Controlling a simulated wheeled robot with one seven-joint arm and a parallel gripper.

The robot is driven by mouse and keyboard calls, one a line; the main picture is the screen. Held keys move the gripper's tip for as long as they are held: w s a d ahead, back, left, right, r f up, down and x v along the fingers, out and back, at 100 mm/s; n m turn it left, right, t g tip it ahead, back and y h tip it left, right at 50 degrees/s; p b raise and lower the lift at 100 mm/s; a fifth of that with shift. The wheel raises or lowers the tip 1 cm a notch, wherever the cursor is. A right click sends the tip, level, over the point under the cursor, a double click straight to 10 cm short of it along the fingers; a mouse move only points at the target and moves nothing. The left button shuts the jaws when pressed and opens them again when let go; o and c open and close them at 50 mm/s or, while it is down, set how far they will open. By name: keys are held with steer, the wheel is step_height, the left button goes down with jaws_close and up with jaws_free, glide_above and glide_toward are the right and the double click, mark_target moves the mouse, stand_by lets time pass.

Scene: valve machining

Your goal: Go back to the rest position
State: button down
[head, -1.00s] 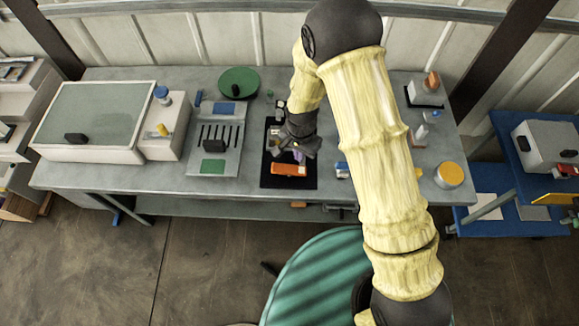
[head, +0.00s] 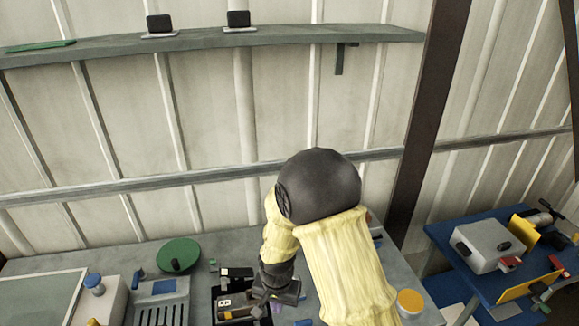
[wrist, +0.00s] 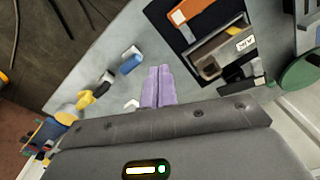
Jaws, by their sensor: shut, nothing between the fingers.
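My gripper (head: 277,306) is low in the head view, just right of the black mat (head: 218,291), partly cut off by the lower edge. Its purple fingers (wrist: 158,87) are together and empty in the wrist view. They point over the grey workbench (wrist: 105,35). The black mat, at the upper right there, carries an orange block (wrist: 190,11) and brown and black parts (wrist: 222,52). My yellow-sleeved arm hides part of the bench in the head view.
A green disc (head: 178,255) lies on the bench to the left. A yellow-topped round container (head: 410,302) stands on the right. In the wrist view, a blue piece (wrist: 131,63) and yellow pieces (wrist: 85,99) lie left of the fingers. A wall shelf (head: 210,42) runs above.

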steer(key=s+d+r+n+t, duration=0.1)
steer(key=s+d+r, duration=0.3)
steer(key=d, duration=0.5)
steer(key=s+d+r+n+t+b, duration=0.1)
steer(key=s+d+r, duration=0.3)
steer(key=d+r, duration=0.5)
steer(key=shift+s+d+n, duration=0.3)
steer(key=shift+s+d, duration=0.1)
steer(key=shift+d, duration=0.05)
steer(key=shift+r, duration=0.1)
stand_by(0.5)
